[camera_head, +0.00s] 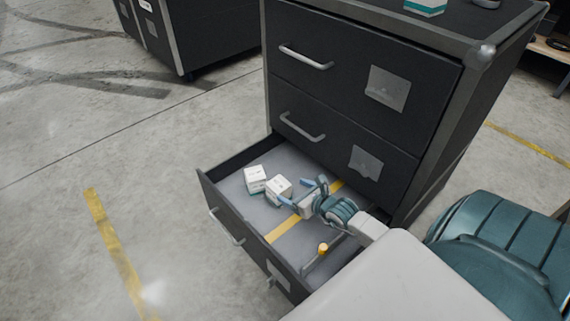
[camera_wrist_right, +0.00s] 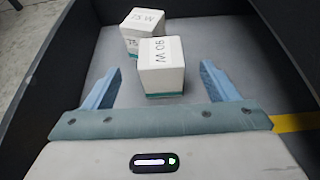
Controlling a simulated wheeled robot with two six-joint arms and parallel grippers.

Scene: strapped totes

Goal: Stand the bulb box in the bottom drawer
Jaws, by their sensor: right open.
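Two white boxes with teal bottom bands are in the open bottom drawer (camera_head: 226,197). The nearer box (camera_head: 279,186) stands upright, its wattage label on top; in the right wrist view it (camera_wrist_right: 162,68) lies between and just beyond my fingertips. The other box (camera_head: 256,178) stands beside it, and in the right wrist view it (camera_wrist_right: 142,32) is farther back with "75" on its side. I cannot tell which is the task's bulb box. My right gripper (camera_head: 296,192) is open and empty, low inside the drawer. My left gripper is out of view.
The two upper drawers (camera_head: 340,75) are closed. A yellow stripe (camera_head: 290,229) crosses the drawer floor, and an orange-topped knob (camera_head: 322,248) shows nearer the front right. Another white and teal box (camera_head: 425,7) is on the cabinet top. Bare floor lies left.

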